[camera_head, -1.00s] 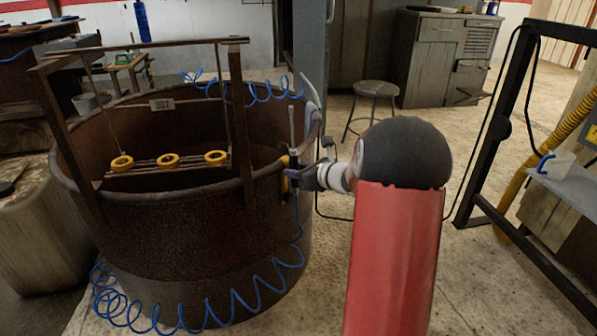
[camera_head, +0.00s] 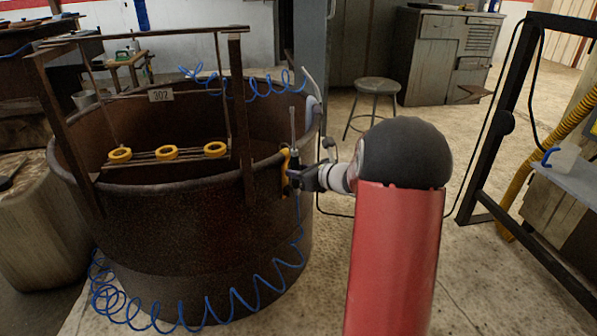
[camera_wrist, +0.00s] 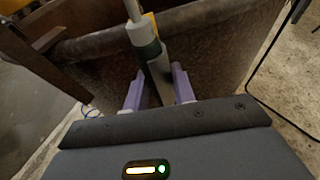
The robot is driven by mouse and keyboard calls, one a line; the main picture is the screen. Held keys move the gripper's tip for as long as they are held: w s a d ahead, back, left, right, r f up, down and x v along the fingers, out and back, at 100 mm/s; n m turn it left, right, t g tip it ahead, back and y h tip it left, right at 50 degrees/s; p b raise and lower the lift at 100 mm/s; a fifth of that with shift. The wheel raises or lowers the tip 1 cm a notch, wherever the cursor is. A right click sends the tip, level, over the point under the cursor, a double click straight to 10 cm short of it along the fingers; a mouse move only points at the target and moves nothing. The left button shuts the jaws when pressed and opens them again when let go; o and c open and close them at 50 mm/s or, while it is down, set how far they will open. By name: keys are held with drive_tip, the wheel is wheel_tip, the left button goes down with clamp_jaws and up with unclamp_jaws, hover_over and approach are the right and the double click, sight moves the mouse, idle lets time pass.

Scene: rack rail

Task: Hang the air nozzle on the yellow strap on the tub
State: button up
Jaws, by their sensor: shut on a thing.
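The tub (camera_head: 180,245) is a large round rusty vat. The yellow strap (camera_head: 284,166) is on the right side of its outer wall, just below the rim. My gripper (camera_head: 293,176) is beside the strap, shut on the air nozzle (camera_head: 292,125). The nozzle is upright, its thin tube pointing up above the rim level. In the wrist view, the nozzle (camera_wrist: 149,52) stands between my purple fingertips (camera_wrist: 158,88), with a bit of yellow strap (camera_wrist: 152,24) right behind it. I cannot tell whether the nozzle touches the strap.
A blue coiled hose (camera_head: 235,300) hangs down from the nozzle area and loops around the tub's front. A second blue coil (camera_head: 265,90) lies over the back rim.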

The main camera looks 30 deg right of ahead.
drive_tip(key=shift+f, duration=0.1)
drive_tip(key=shift+f+b, duration=0.6)
drive_tip(key=shift+b, duration=0.2)
drive_tip(key=o, duration=0.9)
drive_tip(key=shift+c, duration=0.2)
